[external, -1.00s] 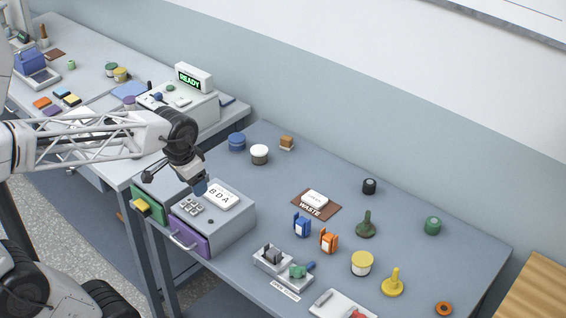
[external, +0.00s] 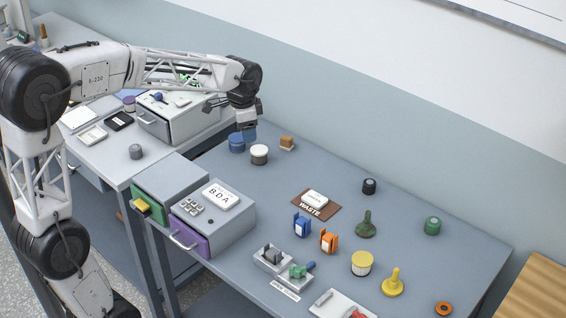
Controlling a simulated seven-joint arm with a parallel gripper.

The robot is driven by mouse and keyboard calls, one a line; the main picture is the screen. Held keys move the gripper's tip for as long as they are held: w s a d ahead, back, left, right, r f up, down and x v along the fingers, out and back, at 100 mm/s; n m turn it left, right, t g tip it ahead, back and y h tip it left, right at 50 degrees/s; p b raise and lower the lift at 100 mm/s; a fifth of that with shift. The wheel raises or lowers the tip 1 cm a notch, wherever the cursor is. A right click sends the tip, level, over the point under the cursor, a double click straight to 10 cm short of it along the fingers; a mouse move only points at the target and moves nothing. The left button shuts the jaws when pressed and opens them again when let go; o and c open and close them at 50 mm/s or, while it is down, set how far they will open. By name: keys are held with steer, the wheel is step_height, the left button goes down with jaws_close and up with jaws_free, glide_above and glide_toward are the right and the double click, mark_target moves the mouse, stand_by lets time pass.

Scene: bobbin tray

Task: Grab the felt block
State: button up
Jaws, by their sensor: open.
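A small tan-brown block (external: 287,142) with a pale lower layer sits at the back of the grey table, near the wall; it looks like the felt block. My gripper (external: 249,136) is open and hangs over the back left of the table, to the left of this block and apart from it. Its fingertips are close to the blue round container (external: 236,144) and partly overlap it in the picture; I cannot tell the exact gap. No object shows between the fingers.
A white-lidded round tub (external: 259,155) stands between the blue container and the block, slightly nearer. A brown waste mat (external: 329,212) lies farther right. A grey drawer unit (external: 238,222) stands at the front left.

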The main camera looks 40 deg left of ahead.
steer(key=w+a+f+m, duration=0.2)
steer(key=w+a+f, duration=0.15)
steer(key=w, duration=0.55)
steer(key=w+a+f+m, duration=0.2)
steer(key=w+a+f, duration=0.15)
steer(key=w, duration=0.55)
steer(key=m+g, duration=0.1)
steer(key=m, duration=0.3)
glide_above(287, 138)
steer(key=f, duration=0.8)
steer(key=s+f, duration=0.1)
steer(key=f, duration=0.3)
steer(key=shift+d+f, duration=0.15)
steer(key=shift+w+a+f, duration=0.2)
steer(key=shift+w+f, duration=0.15)
steer(key=shift+w, duration=0.05)
steer(key=shift+f, duration=1.35)
steer(key=shift+w+a+f, duration=0.1)
steer(key=shift+w+f, duration=0.05)
steer(key=shift+f, duration=2.45)
